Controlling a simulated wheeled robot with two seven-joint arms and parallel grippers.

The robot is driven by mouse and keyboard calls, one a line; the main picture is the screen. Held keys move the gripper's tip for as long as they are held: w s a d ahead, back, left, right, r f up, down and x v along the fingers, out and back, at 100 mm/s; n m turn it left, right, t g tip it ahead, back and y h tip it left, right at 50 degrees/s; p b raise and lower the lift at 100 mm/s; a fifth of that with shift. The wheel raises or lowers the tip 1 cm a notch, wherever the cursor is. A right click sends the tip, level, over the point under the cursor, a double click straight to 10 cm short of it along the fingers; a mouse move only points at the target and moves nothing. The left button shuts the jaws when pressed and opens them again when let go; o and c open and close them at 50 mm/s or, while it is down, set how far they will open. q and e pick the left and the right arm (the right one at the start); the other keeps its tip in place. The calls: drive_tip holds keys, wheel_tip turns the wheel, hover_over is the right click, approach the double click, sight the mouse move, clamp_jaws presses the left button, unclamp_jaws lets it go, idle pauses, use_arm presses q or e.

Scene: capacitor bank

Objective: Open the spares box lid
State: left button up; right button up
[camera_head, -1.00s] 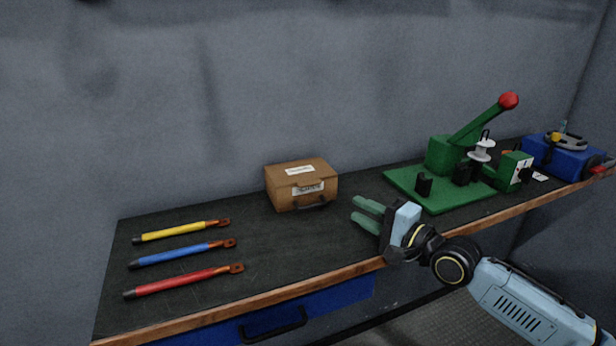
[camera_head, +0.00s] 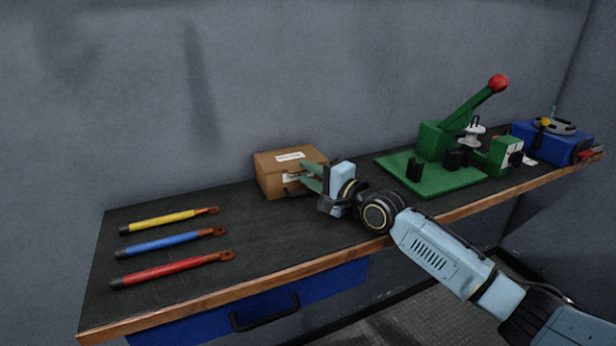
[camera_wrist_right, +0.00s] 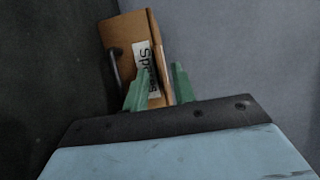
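The spares box (camera_head: 272,172) is a brown case on the bench against the wall, with its lid shut. It has a white label on top and another on its front. In the right wrist view the box (camera_wrist_right: 129,35) appears turned on its side, with "Spares" partly readable and a dark handle at left. My right gripper (camera_head: 311,178) is at the box's front right, fingers pointing at it and partly covering its front. In the wrist view the open green fingers (camera_wrist_right: 159,88) appear either side of the lid's front edge; contact cannot be told. My left gripper is out of view.
Yellow (camera_head: 165,221), blue (camera_head: 167,242) and red (camera_head: 168,270) handled tools lie on the bench's left. A green lever press (camera_head: 432,180) and a blue case (camera_head: 548,144) stand to the right. The bench's wooden front edge (camera_head: 250,286) runs below my right arm.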

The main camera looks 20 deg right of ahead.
drive_tip(key=shift+w+a, duration=0.2)
drive_tip(key=shift+w, duration=0.15)
clamp_jaws()
idle(1.3)
